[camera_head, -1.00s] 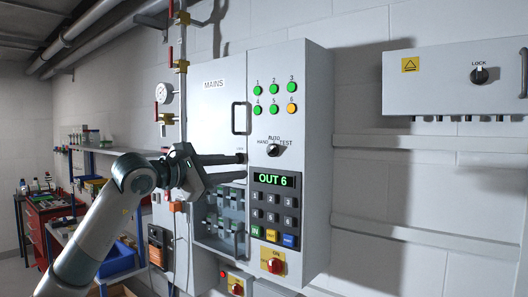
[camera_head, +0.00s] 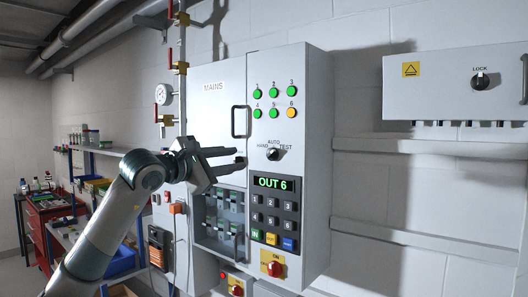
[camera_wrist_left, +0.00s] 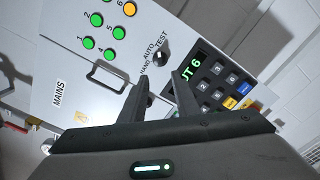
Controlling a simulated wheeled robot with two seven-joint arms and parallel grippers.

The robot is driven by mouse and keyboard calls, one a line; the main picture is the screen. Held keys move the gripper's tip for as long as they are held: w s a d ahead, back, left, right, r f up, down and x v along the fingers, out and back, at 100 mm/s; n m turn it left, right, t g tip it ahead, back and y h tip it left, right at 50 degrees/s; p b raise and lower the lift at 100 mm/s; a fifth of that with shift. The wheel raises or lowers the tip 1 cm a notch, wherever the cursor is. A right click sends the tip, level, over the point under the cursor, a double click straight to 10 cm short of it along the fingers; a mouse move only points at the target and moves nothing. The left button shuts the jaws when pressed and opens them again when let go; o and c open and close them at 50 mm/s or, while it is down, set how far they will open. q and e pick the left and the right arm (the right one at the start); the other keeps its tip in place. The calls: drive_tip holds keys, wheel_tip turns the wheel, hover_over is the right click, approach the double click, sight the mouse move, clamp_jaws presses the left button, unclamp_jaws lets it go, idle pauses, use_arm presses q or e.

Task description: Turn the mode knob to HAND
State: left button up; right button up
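The mode knob (camera_head: 273,154) is a small black knob on the grey cabinet, below the lamps, with HAND at its left, AUTO above and TEST at its right. My right gripper is not in view.
The keypad (camera_head: 272,215) with its OUT 6 display sits below the knob. A door handle (camera_head: 240,120) sticks out at the upper left of the knob. A red switch (camera_head: 273,268) is lower down. A lock box (camera_head: 450,80) hangs at the right.

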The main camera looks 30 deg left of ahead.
sight(269, 155)
use_arm(q)
drive_tip(key=w+p, duration=0.2)
drive_tip(key=w, duration=0.2)
drive_tip(key=w+p, duration=0.2)
drive_tip(key=w, duration=0.2)
drive_tip(key=w+d+p, duration=0.1)
drive_tip(key=w+p, duration=0.1)
drive_tip(key=w, duration=0.2)
drive_tip(key=shift+w+r, duration=0.15)
drive_tip(key=shift+w, duration=0.15)
drive_tip(key=shift+w+p, duration=0.3)
drive_tip(key=shift+w, duration=0.2)
drive_tip(key=shift+c, duration=0.2)
drive_tip(key=shift+f, duration=0.2)
clamp_jaws()
